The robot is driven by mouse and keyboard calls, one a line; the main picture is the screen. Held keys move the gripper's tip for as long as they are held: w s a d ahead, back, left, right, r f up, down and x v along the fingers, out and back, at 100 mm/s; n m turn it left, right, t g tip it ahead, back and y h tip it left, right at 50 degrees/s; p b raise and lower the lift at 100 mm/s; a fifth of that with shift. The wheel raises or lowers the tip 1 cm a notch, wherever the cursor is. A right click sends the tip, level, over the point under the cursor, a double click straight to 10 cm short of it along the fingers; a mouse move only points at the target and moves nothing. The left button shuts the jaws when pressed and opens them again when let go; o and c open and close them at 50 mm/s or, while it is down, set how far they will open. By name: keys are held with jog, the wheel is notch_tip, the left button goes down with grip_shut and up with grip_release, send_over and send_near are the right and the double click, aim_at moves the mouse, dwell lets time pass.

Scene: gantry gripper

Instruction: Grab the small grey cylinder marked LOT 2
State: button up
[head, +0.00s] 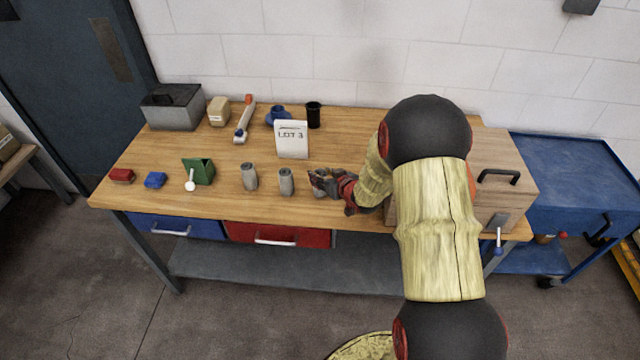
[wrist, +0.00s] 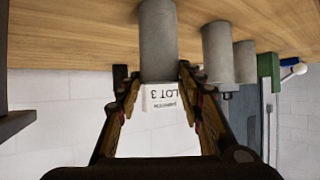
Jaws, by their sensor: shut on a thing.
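Three small grey cylinders stand near the front of the wooden table (head: 225,188). In the head view the left one (head: 249,177) and the middle one (head: 286,181) stand free. My gripper (head: 318,183) is to their right, largely hiding the third. In the upside-down wrist view my gripper (wrist: 159,78) is shut on that third grey cylinder (wrist: 158,40), one finger on each side. It is upright, apparently on the table. A white card (head: 291,139) reading LOT 3 stands behind the cylinders. I see no LOT 2 marking on any visible face.
A green holder (head: 199,171), blue block (head: 155,180) and red block (head: 122,176) are to the left. A black cup (head: 313,115), blue object (head: 278,117) and grey box (head: 172,107) stand at the back. A wooden box (head: 507,176) is at the right.

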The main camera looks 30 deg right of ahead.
grip_shut()
jog(key=shift+r, duration=0.1)
dwell(0.5)
